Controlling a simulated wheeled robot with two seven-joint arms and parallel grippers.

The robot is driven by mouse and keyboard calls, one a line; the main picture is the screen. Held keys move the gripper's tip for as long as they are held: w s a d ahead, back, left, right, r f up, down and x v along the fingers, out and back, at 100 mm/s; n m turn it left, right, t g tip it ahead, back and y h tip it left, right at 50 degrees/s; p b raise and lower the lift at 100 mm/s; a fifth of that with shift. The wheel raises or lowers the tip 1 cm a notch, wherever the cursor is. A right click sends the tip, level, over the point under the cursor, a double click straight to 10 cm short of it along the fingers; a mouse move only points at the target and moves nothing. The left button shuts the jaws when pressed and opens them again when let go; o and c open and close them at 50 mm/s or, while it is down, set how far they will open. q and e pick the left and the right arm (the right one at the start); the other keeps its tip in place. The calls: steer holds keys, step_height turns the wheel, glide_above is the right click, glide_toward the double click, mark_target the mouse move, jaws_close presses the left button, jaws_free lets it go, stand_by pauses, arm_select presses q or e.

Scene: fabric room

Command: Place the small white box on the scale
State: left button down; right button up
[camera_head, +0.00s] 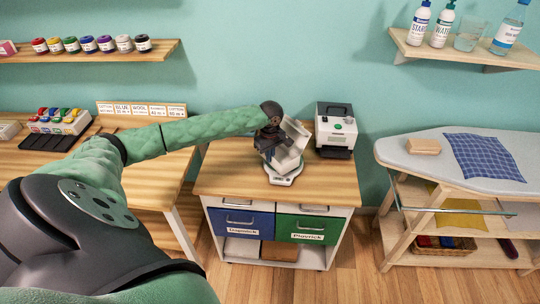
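The small white box (292,151) is tilted just above the scale (283,181) on the wooden top of the drawer cabinet. My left gripper (271,150) reaches in from the left and is at the box's left side. It appears shut on the box, since the box hangs tilted against it; the fingertips are partly hidden. The scale has a pale round plate and a small front display, and the box and gripper cover much of it. I cannot tell whether the box's lower edge touches the plate. My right gripper is not in view.
A white and black label printer (335,130) stands right behind the scale. The cabinet top (225,170) is bare at left and front right. An ironing board (470,158) with a blue cloth is at right. A wooden table (160,180) is at left under my arm.

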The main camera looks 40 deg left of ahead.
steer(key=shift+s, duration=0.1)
arm_select(q)
steer(key=c, duration=1.7)
jaws_free()
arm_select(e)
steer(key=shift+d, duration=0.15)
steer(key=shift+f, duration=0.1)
